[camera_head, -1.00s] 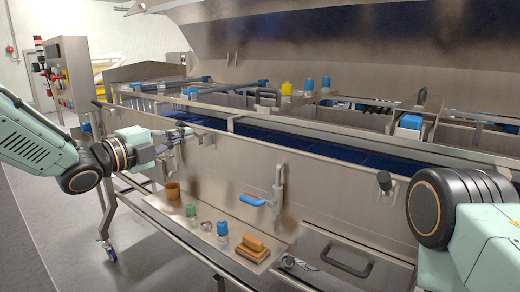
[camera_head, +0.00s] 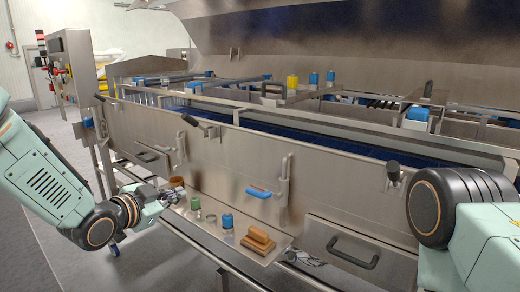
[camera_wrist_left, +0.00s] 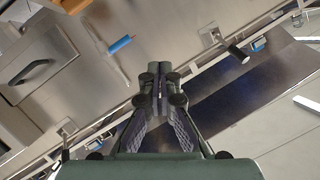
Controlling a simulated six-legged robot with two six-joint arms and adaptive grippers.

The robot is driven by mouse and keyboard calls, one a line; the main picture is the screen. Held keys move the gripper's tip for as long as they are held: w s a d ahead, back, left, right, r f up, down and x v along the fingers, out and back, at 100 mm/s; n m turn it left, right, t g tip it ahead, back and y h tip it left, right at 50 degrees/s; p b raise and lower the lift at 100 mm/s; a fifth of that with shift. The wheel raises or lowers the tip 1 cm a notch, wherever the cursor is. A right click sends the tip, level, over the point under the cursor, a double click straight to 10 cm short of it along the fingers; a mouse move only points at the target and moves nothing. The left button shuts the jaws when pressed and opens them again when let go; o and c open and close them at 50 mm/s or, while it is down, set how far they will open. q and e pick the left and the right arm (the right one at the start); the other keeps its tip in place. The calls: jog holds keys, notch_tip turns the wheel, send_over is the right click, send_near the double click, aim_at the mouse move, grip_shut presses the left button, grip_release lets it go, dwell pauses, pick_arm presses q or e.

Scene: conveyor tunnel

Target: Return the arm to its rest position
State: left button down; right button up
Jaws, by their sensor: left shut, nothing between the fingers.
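My left gripper (camera_head: 174,191) is low at the left in the head view, close to the left end of the small shelf on the front of the conveyor machine. It is shut and empty, and I cannot tell if it touches anything there. In the left wrist view the two fingertips (camera_wrist_left: 159,72) are together with nothing between them. My left arm comes down from the left edge with its wrist pointing right. Part of my right arm shows at the right edge; its gripper is out of view.
The shelf (camera_head: 213,229) holds a brown cup (camera_head: 177,182), a green-topped jar (camera_head: 195,203), a blue-capped bottle (camera_head: 228,221) and an orange-brown block (camera_head: 258,239). A blue handle (camera_head: 258,192) juts from the steel front panel. Open floor lies at the left.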

pick_arm(q)
jog(key=s+a+f+n+g+y+b, duration=0.15)
jog(key=s+f+n+g, duration=0.3)
jog(key=s+f, duration=0.75)
jog(key=s+f+n+g+y+b, duration=0.3)
jog(key=s+f+n, duration=0.35)
jog(key=f, duration=0.95)
jog(key=s+f+g+b, duration=0.1)
jog(key=s+f, duration=0.3)
jog(key=s, duration=0.4)
jog(key=s+f+g+b, duration=0.2)
jog(key=s+f, duration=0.3)
jog(key=s, duration=0.4)
jog(key=s+a+f+g+y+b, duration=0.1)
jog(key=s+f+g, duration=0.2)
jog(key=s+f, duration=0.2)
jog(key=s, duration=0.3)
jog(key=shift+s+f+b, duration=0.2)
jog(key=shift+s+b, duration=0.1)
jog(key=shift+s, duration=0.05)
jog(key=shift+s+a, duration=0.1)
